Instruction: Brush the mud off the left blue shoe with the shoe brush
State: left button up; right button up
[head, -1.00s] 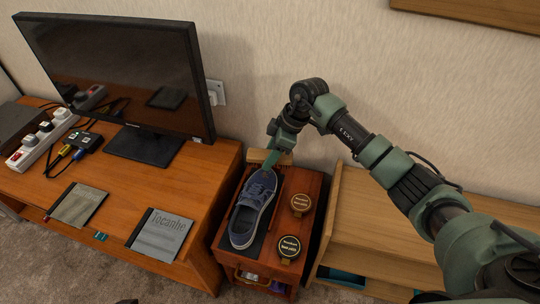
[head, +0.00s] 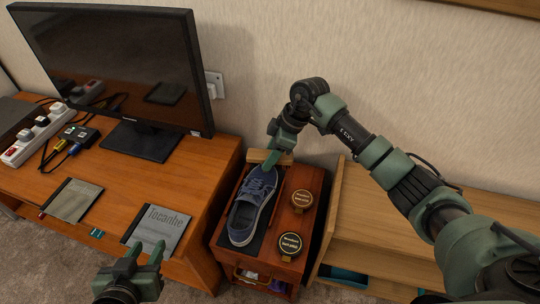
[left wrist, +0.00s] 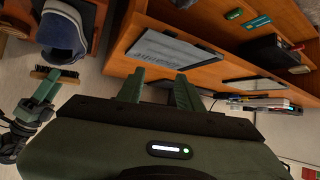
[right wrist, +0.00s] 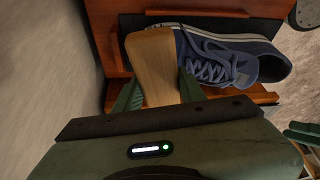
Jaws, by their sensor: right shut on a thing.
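My right gripper (head: 270,162) is shut on the wooden-backed shoe brush (right wrist: 153,62), at the shoe's far end. The brush's dark bristles show in the left wrist view (left wrist: 55,76). Whether they touch the shoe is unclear. My left gripper (head: 146,254) is open and empty, low before the desk's front edge.
Two round tins (head: 301,199) (head: 290,245) stand on the box right of the shoe. The desk (head: 195,190) at left holds a monitor (head: 120,70), a power strip (head: 35,135) and two flat cases (head: 160,230) (head: 72,201). A pale wooden cabinet (head: 400,225) stands at right.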

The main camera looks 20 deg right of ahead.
pick_arm(q)
jog(key=w+r+t, duration=0.1)
jog(key=w+d+r+t, duration=0.1)
jog(key=r, duration=0.1)
jog(key=shift+w+h+b, duration=0.15)
jog(key=shift+h+b, duration=0.15)
jog(key=shift+b, duration=0.05)
pick_arm(e)
jog(key=shift+f, duration=0.35)
pick_arm(q)
jog(key=shift+w+d+r+t, duration=0.15)
jog(key=shift+w+r+t, duration=0.15)
jog(key=shift+r, duration=0.2)
jog(key=shift+w+d+r+t, duration=0.15)
jog(key=shift+r+t, duration=0.15)
jog(key=shift+r, duration=0.15)
pick_arm(e)
jog(key=shift+f, duration=0.1)
pick_arm(q)
jog(key=shift+s+a+f+g, duration=0.1)
jog(key=shift+s+f+g, duration=0.15)
jog(key=shift+f, duration=0.2)
pick_arm(e)
jog(key=shift+f, duration=1.05)
